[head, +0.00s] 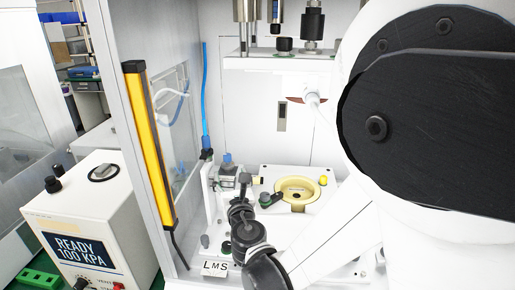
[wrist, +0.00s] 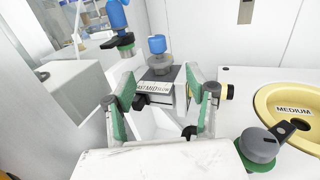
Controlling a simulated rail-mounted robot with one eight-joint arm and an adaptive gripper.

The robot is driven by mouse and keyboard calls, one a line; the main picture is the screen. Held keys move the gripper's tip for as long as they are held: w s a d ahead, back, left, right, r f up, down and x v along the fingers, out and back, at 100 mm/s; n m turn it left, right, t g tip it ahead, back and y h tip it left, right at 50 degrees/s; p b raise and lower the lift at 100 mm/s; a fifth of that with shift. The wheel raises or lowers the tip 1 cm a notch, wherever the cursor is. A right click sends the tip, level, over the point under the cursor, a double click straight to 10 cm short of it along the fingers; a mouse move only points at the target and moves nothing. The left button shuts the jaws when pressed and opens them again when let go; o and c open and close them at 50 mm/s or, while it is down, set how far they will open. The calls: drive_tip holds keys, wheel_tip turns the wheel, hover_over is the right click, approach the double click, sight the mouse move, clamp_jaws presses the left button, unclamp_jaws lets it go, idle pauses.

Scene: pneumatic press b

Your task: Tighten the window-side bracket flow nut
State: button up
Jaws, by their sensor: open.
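The bracket (wrist: 168,92) stands ahead of my gripper, with a FAST/MID/SLOW scale on its top face. A round grey nut (wrist: 160,64) sits on it under a blue cap (wrist: 157,44); I take this as the flow nut. In the head view the bracket fitting (head: 228,170) is on the window side, left of the yellow ring. My gripper (wrist: 158,92) is open, its green-padded fingers apart, with the bracket showing between and beyond them. The fingers do not appear to touch the nut. In the head view my gripper (head: 247,183) is small and partly merged with the fittings.
A blue fitting with a black lever (wrist: 118,43) is left of the nut. A yellow ring marked MEDIUM (wrist: 293,112) and a grey knob (wrist: 258,146) are on the right. The window panel (head: 172,110) and yellow light bar (head: 149,145) bound the left. Press parts (head: 285,45) hang above.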

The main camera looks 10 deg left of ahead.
sight(228, 168)
drive_tip(key=p+x, duration=0.1)
drive_tip(key=x, duration=0.5)
drive_tip(key=shift+w+a, duration=0.1)
drive_tip(key=shift+w, duration=0.25)
drive_tip(key=shift+c, duration=0.4)
drive_tip(key=c, duration=1.2)
drive_tip(key=shift+f+m+h+b, duration=0.1)
drive_tip(key=shift+m+h+b, duration=0.25)
drive_tip(key=shift+h, duration=0.15)
drive_tip(key=shift+t+h, duration=0.3)
drive_tip(key=shift+m+h+b, duration=0.4)
drive_tip(key=shift+m+b, duration=0.05)
